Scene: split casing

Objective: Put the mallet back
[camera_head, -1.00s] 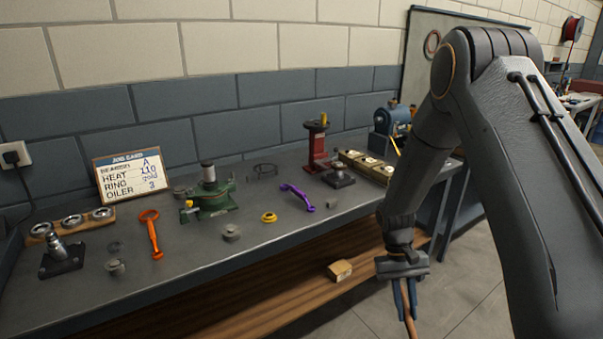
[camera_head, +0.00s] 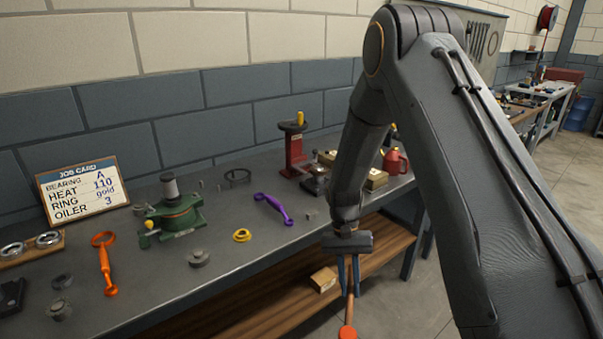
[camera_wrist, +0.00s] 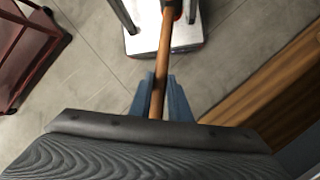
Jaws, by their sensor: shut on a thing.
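The mallet shows a thin brown wooden handle (camera_head: 350,307) and an orange-red head (camera_head: 347,332) at the bottom edge of the head view. My gripper (camera_head: 349,288) is shut on the handle, in front of the bench's front edge and over the floor. The head hangs below the fingers. In the wrist view the blue fingers of my gripper (camera_wrist: 160,104) clasp the handle (camera_wrist: 166,52), which runs up to the top edge. Most of the head is cut off there. My arm hides part of the bench's right end.
The workbench (camera_head: 225,265) carries an orange wrench (camera_head: 104,265), a green fixture (camera_head: 177,215), a purple wrench (camera_head: 273,208) and a red press (camera_head: 296,155). A small box (camera_head: 323,279) is on the wooden lower shelf (camera_head: 265,318). Floor is open at right.

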